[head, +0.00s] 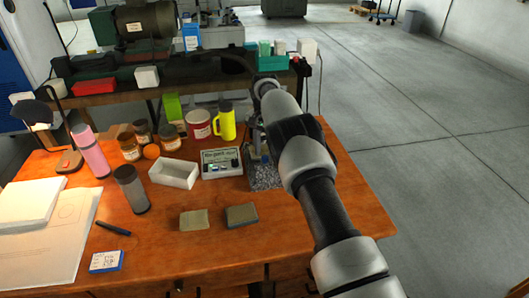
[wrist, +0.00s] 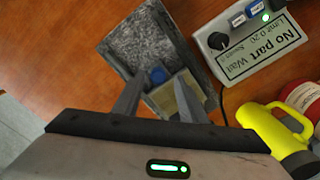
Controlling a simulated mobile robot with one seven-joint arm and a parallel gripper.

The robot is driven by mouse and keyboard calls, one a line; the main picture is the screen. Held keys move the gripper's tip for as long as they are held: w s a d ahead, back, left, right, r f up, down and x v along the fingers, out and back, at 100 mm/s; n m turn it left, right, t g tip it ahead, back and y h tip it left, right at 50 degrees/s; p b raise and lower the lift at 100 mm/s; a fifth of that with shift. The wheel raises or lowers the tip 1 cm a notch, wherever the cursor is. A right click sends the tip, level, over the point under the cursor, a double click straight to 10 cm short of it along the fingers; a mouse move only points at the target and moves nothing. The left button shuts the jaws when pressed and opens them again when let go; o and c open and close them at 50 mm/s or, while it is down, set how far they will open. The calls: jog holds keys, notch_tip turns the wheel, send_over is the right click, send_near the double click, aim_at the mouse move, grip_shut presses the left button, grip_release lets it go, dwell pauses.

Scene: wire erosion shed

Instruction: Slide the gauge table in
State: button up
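The gauge stands at the right of the wooden bench, with a speckled grey granite base (head: 263,180). In the wrist view the base (wrist: 140,42) lies ahead of my gripper (wrist: 158,78). A small blue knob (wrist: 158,75) shows between the fingertips, and a pale tan block (wrist: 180,103) lies beside and below it. My gripper's fingers are apart, above the gauge. I cannot tell whether they touch the knob. In the head view my arm hides most of the gripper and the gauge's upper part. The gauge table cannot be made out clearly.
The display box (head: 221,163) beside the gauge reads "No part Wait" in the wrist view, with a green light lit. A yellow flask (head: 224,121) and red-white tin (head: 198,124) stand close behind. A white tray (head: 175,173) and two flat blocks (head: 241,215) lie left and in front.

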notch_tip(320, 180, up, 17)
jog(key=p, duration=0.5)
jog(key=shift+f, duration=0.15)
jog(key=s+d+r+t+p, duration=0.1)
jog(key=s+d+r, duration=0.15)
jog(key=r, duration=0.65)
jog(key=s+d+r+p, duration=0.1)
jog(key=d+r, duration=0.3)
jog(key=r, duration=0.4)
jog(key=s+d+r+n+t, duration=0.2)
jog(key=s+d+r, duration=0.2)
jog(key=s+r, duration=0.5)
jog(key=s+d+r+n+t+p, duration=0.1)
jog(key=s+d+n+p, duration=0.1)
jog(key=s, duration=1)
jog(key=s+d+r+n+t+p, duration=0.1)
jog(key=s, duration=1.1)
jog(key=s+f+n, duration=0.1)
jog(key=s+f, duration=0.3)
jog(key=s, duration=0.3)
jog(key=shift+s+d+f+n+t+p, duration=0.3)
jog(key=shift+n+p, duration=0.05)
jog(key=shift+n, duration=0.05)
